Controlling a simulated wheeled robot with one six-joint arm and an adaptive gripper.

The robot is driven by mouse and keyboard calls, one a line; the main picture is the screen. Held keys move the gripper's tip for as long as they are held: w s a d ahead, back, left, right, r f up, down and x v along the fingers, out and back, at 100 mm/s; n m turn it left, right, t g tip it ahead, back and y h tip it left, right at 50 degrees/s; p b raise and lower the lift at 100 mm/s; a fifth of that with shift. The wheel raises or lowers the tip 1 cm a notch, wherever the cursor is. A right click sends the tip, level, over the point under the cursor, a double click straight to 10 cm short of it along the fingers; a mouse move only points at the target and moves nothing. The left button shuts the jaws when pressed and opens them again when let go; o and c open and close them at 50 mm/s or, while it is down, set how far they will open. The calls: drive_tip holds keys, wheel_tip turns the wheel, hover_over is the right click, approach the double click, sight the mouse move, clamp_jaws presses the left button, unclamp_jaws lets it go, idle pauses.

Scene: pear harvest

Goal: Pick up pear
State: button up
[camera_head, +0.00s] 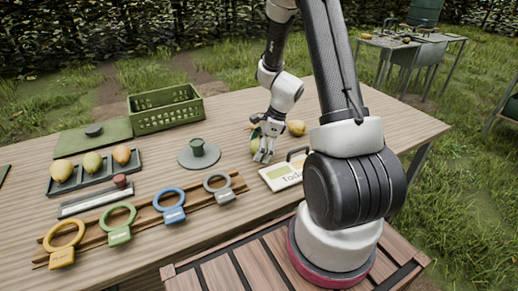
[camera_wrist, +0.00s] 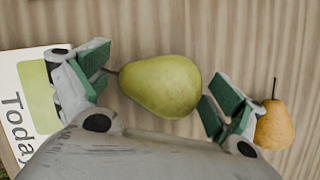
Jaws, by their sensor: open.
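A green pear (camera_wrist: 160,86) lies on its side on the wooden table, between the two open fingers of my gripper (camera_wrist: 155,95) in the wrist view. Its stem points toward the left finger, and a gap shows on the left side. The right finger is close to the pear's wide end; I cannot tell whether it touches. In the head view my gripper (camera_head: 262,150) is low over the table and the green pear (camera_head: 254,146) is partly hidden by it. A yellow pear (camera_wrist: 275,125) lies just outside the right finger, and it also shows in the head view (camera_head: 297,128).
A green crate (camera_head: 165,110), a tray (camera_head: 95,173) with three fruits, a grey-green round weight-like piece (camera_head: 199,154) and a rail with coloured rings (camera_head: 145,217) fill the table's left side. The table's far right is mostly clear.

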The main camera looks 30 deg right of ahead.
drive_tip(key=c, duration=1.2)
